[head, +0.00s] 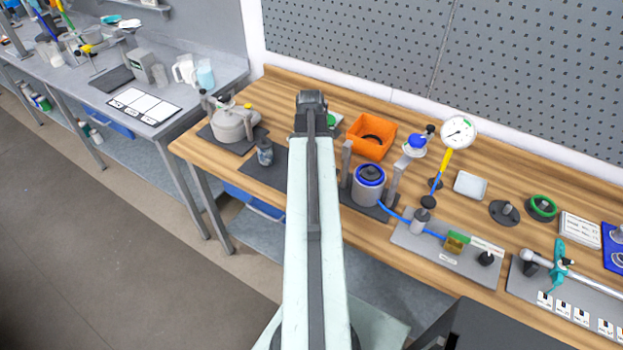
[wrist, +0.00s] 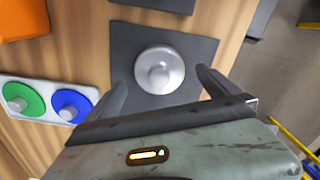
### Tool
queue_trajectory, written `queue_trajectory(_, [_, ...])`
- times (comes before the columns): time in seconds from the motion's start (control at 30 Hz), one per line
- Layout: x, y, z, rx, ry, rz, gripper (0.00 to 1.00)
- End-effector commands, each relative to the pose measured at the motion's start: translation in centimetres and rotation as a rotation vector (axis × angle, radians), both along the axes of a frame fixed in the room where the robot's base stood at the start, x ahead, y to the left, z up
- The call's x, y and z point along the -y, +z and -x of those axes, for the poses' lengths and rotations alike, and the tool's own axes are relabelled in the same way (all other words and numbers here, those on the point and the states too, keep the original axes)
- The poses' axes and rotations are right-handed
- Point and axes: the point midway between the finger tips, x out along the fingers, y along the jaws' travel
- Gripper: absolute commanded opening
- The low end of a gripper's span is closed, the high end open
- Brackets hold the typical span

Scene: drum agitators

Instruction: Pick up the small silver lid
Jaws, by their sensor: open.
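The small silver lid (wrist: 160,70) is round with a raised knob in its middle. It lies on a dark square mat (wrist: 205,47) in the wrist view. My gripper (wrist: 161,82) is open and empty, with one dark finger to the left of the lid and one to the right. The lid appears between the fingers, near their tips; I cannot tell the height gap. In the head view my arm (head: 312,200) reaches over the wooden bench and hides the lid and the fingers.
A white tray (wrist: 43,84) with a green disc (wrist: 22,100) and a blue disc (wrist: 70,105) lies left of the mat. An orange bin (head: 370,137) stands behind. A blue-topped metal drum (head: 368,187) stands between posts right of my arm.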

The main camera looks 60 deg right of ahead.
Motion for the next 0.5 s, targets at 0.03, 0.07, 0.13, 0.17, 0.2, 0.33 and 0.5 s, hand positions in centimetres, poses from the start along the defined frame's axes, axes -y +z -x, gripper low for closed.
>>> queue_trajectory(0.03, [0.1,-1.9,0.1,0.0,0.0,0.0,1.0])
queue_trajectory(0.07, [0.1,-2.5,0.1,0.0,0.0,0.0,1.0])
queue_trajectory(0.13, [0.1,-3.4,0.1,0.0,0.0,0.0,1.0])
queue_trajectory(0.17, [0.1,-3.5,0.1,0.0,0.0,0.0,1.0])
queue_trajectory(0.2, [0.1,-3.6,0.1,0.0,0.0,0.0,1.0])
queue_trajectory(0.33, [0.1,-3.2,0.1,0.0,-0.001,0.0,1.0])
queue_trajectory(0.5, [0.1,-3.2,0.1,0.0,-0.001,0.0,0.72])
